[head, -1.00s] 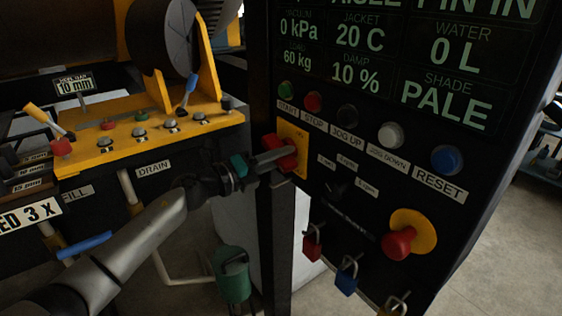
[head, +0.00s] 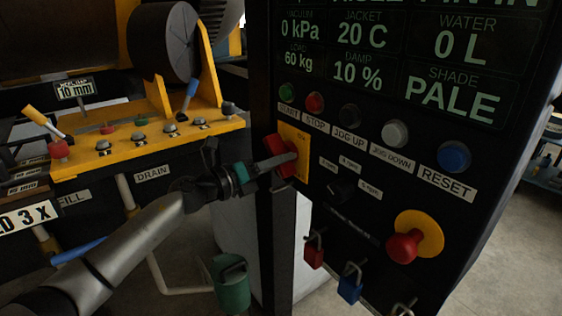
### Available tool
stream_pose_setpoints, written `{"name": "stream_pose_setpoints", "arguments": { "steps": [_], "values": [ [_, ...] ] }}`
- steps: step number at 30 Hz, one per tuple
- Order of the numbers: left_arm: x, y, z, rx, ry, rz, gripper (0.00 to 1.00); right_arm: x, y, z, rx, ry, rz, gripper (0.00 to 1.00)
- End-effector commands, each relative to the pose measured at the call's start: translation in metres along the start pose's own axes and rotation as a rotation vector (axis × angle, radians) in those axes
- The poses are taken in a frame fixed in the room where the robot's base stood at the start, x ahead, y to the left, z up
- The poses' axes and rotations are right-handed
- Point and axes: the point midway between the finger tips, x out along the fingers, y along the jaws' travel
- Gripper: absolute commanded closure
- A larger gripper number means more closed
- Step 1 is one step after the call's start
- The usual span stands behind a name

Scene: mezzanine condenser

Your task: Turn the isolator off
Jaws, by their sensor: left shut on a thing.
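The isolator is a red rotary handle (head: 277,147) on a yellow plate (head: 303,152), on the left edge of the black control panel in the head view. My left gripper (head: 287,160) comes in from the left and is shut on the red handle. The handle looks tilted, its upper end to the left. The fingers hide part of the handle and the plate's lettering is too small to read. My right gripper is not in view.
Above the isolator are the START button (head: 287,92), the STOP button (head: 315,102) and a display. A black selector knob (head: 341,190) and a red emergency stop (head: 404,245) sit to the right. Padlocks (head: 350,283) hang below. A yellow valve shelf (head: 120,148) stands at left.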

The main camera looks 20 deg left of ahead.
Motion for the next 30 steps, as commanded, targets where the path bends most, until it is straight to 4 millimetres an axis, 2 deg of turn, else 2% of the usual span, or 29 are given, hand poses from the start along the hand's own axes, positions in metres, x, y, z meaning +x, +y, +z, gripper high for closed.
{"name": "stream_pose_setpoints", "arguments": {
  "steps": [5,6,13,23,26,30],
  "values": [
    [0.000,0.001,0.000,0.006,0.001,0.002,1.00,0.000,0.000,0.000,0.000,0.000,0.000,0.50],
    [0.000,0.001,0.000,0.006,0.001,0.002,0.65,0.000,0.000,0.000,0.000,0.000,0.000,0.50],
    [0.000,0.000,0.000,0.003,0.001,0.001,0.40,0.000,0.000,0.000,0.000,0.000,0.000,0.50],
    [-0.004,0.001,0.000,0.002,0.000,0.001,0.40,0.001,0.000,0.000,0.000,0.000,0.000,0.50],
    [-0.014,0.002,-0.001,0.001,0.001,0.003,0.40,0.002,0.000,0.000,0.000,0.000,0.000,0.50],
    [-0.037,0.003,-0.002,0.002,0.002,0.004,0.40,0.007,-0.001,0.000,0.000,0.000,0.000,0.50]
  ]
}}
